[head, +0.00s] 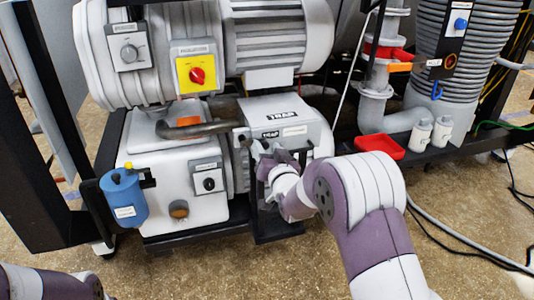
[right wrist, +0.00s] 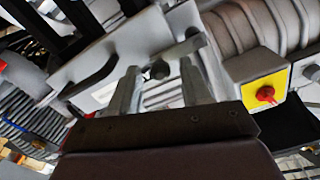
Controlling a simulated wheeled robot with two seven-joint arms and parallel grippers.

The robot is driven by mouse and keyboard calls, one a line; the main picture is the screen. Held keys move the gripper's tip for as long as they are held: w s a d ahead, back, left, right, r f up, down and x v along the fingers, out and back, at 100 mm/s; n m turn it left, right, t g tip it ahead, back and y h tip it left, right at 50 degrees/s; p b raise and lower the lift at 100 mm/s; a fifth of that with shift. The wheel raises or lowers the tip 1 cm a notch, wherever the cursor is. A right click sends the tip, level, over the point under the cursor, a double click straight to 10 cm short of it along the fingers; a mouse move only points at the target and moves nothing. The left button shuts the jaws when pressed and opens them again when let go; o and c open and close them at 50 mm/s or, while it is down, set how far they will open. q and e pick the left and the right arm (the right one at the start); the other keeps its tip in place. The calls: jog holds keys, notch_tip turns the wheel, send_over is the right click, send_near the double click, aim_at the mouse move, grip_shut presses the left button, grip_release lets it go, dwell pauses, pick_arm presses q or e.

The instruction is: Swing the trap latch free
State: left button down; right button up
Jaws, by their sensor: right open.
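The trap (head: 312,128) is a pale box labelled TRAP, below the large motor in the head view. It fills the middle of the right wrist view (right wrist: 135,48). A grey bar, which looks like the trap latch (right wrist: 192,44), crosses the box front there, with a dark round knob (right wrist: 159,70) below it. My right gripper (head: 266,152) is at the trap's front face. In the right wrist view its two fingers (right wrist: 159,76) are apart, with the knob showing between them and the bar near their tips. I cannot tell whether they touch the bar. My left gripper is out of view.
A dark curved handle (right wrist: 93,80) lies on the box to the left in the right wrist view. A yellow panel with a red knob (head: 196,75) is above. A blue bottle (head: 124,198) hangs left. A red tray (head: 379,146) and white bottles (head: 420,135) stand right.

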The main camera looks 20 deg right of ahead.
jog(key=shift+w, duration=0.4)
grip_shut()
